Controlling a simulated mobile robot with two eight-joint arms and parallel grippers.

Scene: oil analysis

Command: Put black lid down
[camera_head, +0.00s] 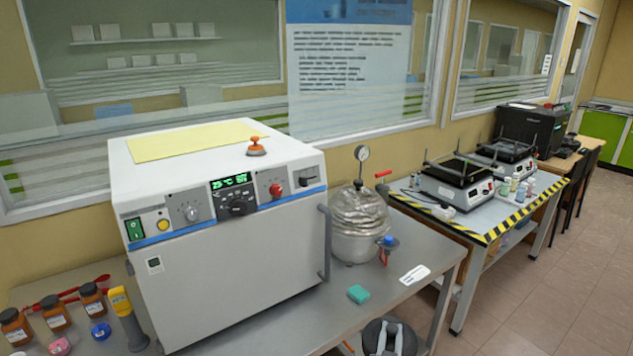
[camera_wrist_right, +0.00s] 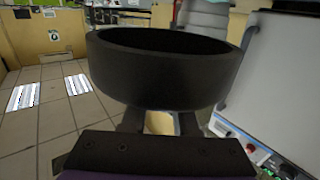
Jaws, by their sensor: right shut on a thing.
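The black lid (camera_wrist_right: 165,68) is a wide, round, dark ring-like piece that fills the upper middle of the right wrist view. My right gripper (camera_wrist_right: 160,122) is shut on its near side and holds it in the air. In the head view my right gripper (camera_head: 390,340) shows at the bottom edge, beside the front edge of the grey table (camera_head: 295,330), with a dark rounded shape at its fingers. My left gripper is not in view.
A large white oven (camera_head: 240,270) stands on the table, with a foil-wrapped vessel (camera_head: 358,225) and gauge to its right. Brown jars (camera_head: 54,312) stand at left. Bare tabletop lies before the oven.

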